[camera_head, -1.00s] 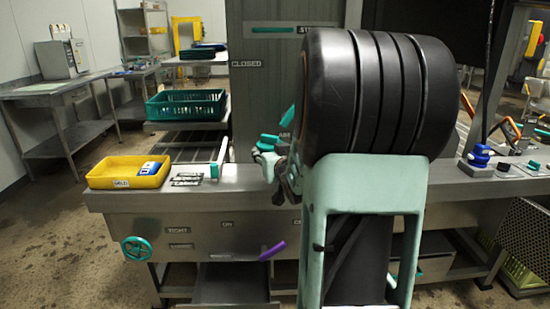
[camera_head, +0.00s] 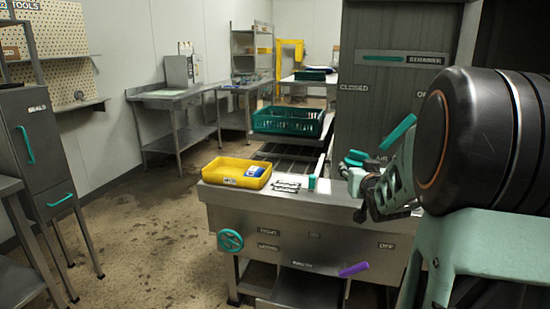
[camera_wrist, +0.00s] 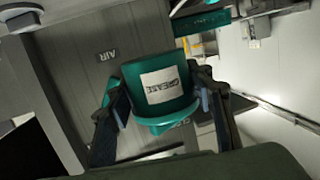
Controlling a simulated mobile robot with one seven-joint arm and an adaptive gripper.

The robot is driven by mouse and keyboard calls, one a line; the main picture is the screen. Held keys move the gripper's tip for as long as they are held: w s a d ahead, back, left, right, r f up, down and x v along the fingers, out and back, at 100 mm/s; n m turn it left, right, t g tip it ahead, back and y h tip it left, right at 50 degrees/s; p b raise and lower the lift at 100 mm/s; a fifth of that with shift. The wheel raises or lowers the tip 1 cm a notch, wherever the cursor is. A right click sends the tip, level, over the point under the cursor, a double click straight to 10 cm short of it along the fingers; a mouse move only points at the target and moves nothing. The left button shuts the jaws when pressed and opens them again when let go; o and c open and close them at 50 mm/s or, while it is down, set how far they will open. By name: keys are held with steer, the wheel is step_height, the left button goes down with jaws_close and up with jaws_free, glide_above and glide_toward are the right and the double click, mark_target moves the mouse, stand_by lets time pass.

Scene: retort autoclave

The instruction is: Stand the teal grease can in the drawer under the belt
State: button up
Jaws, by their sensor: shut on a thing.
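The teal grease can (camera_wrist: 160,85) has a white GREASE label and fills the middle of the wrist view. My gripper (camera_wrist: 168,98) is shut on it, with one dark finger on each side. In the head view my gripper (camera_head: 360,178) is above the bench, right of the yellow tray, with teal shapes at its tip; the can's outline there is unclear. The drawer (camera_head: 308,287) is low under the belt bench (camera_head: 290,215), below and left of my gripper. A purple handle (camera_head: 353,269) is at its right. The drawer's inside is hard to see.
A yellow tray (camera_head: 238,173) stands on the bench's left end, with a small teal block (camera_head: 312,182) to its right. A teal handwheel (camera_head: 230,241) juts from the bench front. A teal crate (camera_head: 287,121) stands behind. The floor at left is clear.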

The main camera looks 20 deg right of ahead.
steer(key=a+f+n+t+y, duration=0.1)
steer(key=a+f+n+y, duration=0.3)
steer(key=a, duration=1)
steer(key=a+f+y, duration=0.1)
steer(key=a+f, duration=0.5)
steer(key=a, duration=0.8)
step_height(320, 180, up, 28)
steer(key=a+p, duration=0.1)
steer(key=p, duration=2.8)
steer(key=f, duration=0.2)
steer(key=shift+s+a+f, duration=0.1)
steer(key=shift+s+f, duration=0.2)
steer(key=shift+f, duration=0.1)
